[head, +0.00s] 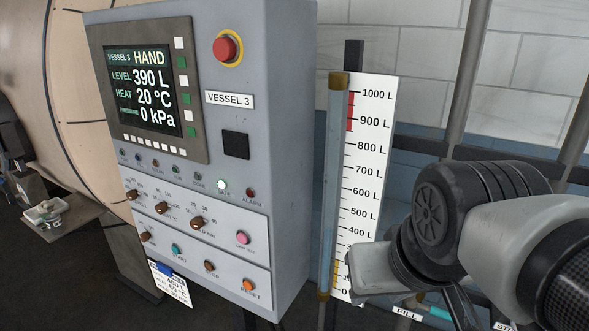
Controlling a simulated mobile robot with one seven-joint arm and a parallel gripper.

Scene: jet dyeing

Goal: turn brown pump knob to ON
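The grey control cabinet (285,200) carries several brown knobs on its lower panels. Three brown knobs with number scales sit in the upper row: left (132,195), middle (162,208) and right (196,222). Another brown knob (146,237) is at the left end of the lower row, and a brown control (210,265) sits further right in that row. The labels are too small to tell which is the pump knob or its setting. My arm is at the lower right, apart from the panel; my gripper's fingers cannot be seen.
The screen (140,90) reads HAND, 390 L, 20 °C, 0 kPa. A red emergency button (227,48), pink button (242,238), teal button (177,250) and orange button (247,285) are on the cabinet. A level gauge (370,150) stands between cabinet and arm. A tag (172,284) hangs below.

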